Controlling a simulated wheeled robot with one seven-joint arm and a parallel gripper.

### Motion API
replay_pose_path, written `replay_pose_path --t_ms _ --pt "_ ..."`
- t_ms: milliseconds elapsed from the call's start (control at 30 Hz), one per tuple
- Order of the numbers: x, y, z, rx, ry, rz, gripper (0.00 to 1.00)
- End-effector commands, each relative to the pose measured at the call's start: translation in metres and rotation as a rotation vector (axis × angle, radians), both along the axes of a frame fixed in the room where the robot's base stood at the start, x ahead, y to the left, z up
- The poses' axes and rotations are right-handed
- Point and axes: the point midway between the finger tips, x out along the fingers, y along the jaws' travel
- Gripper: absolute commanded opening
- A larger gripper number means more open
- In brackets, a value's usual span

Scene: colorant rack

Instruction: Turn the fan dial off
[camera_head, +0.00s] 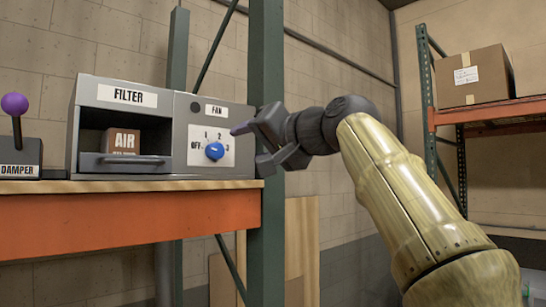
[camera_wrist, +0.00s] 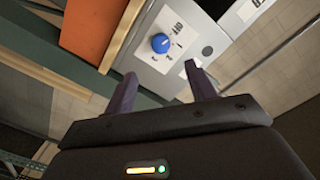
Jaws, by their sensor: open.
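The blue fan dial (camera_head: 215,151) sits on a white plate marked OFF, 1, 2 and 3, under the FAN label on the grey control box. Its exact setting is too small to tell. It also shows in the wrist view (camera_wrist: 161,43), ahead of the space between the fingertips. My gripper (camera_head: 249,146) is open and empty, just right of the dial and apart from it. Its two fingers (camera_wrist: 160,73) also show in the wrist view, spread to either side below the dial.
The box's left part has a FILTER label (camera_head: 127,95) and an open bay holding an AIR block (camera_head: 123,141). A damper lever with a purple knob (camera_head: 14,104) stands at far left. A green rack post (camera_head: 266,60) rises beside my gripper. A cardboard box (camera_head: 474,76) sits on the right shelf.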

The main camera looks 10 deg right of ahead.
Motion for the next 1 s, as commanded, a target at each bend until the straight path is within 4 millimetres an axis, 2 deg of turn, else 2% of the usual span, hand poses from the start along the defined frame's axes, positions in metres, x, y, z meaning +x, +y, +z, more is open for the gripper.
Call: replay_pose_path --t_ms 133,333,867,1000 --pt "-0.025 -0.017 -0.002 -0.001 -0.004 -0.005 0.56" --pt "-0.043 -0.029 0.0 0.0 0.0 -0.001 0.56" --pt "-0.044 -0.03 0.002 0.0 0.002 0.0 0.56" --pt "-0.036 -0.032 -0.008 -0.004 0.023 -0.011 0.56"
